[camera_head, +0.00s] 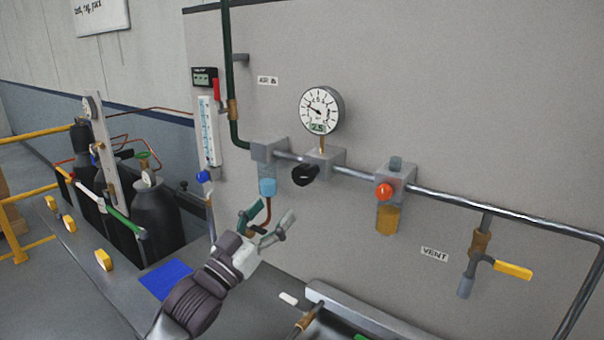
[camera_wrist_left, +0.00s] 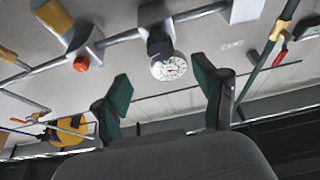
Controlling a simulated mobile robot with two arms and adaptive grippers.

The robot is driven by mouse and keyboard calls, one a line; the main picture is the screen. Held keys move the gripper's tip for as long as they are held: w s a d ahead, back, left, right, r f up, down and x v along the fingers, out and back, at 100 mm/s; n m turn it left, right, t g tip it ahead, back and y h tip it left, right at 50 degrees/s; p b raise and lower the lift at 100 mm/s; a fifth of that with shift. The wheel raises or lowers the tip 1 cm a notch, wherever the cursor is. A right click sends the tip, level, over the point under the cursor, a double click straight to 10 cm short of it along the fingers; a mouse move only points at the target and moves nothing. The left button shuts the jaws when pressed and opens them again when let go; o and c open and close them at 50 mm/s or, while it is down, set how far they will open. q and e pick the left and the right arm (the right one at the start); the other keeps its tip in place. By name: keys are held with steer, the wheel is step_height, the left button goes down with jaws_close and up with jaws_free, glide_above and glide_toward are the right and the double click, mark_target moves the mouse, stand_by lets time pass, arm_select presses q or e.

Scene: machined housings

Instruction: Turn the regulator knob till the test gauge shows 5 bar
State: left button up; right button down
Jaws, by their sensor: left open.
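The black regulator knob (camera_head: 305,175) sticks out from a grey block on the wall pipe. It also shows in the left wrist view (camera_wrist_left: 160,44), where the picture is upside down. The round white test gauge (camera_head: 321,108) stands above that block; its small digital display seems to read 2.5, though it is hard to make out. My left gripper (camera_head: 268,218) is open and empty, below and to the left of the knob and apart from it. In the left wrist view its green-padded fingers (camera_wrist_left: 163,88) are spread, with knob and gauge beyond them. My right gripper is not in view.
A filter with a blue bowl (camera_head: 267,186) hangs left of the knob. A unit with a red-orange knob (camera_head: 384,191) and amber bowl is to its right. A yellow-handled valve (camera_head: 512,270) sits further right. A tray (camera_head: 375,318) lies below; dark cylinders (camera_head: 158,215) stand left.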

mark_target(300, 179)
arm_select(q)
steer(key=p+x, duration=0.3)
steer(key=x, duration=0.7)
steer(key=shift+r, duration=0.1)
steer(key=shift+w+d+r+p, duration=0.15)
steer(key=shift+w+d+p, duration=0.2)
steer(key=shift+w, duration=0.2)
steer(key=c, duration=1.1)
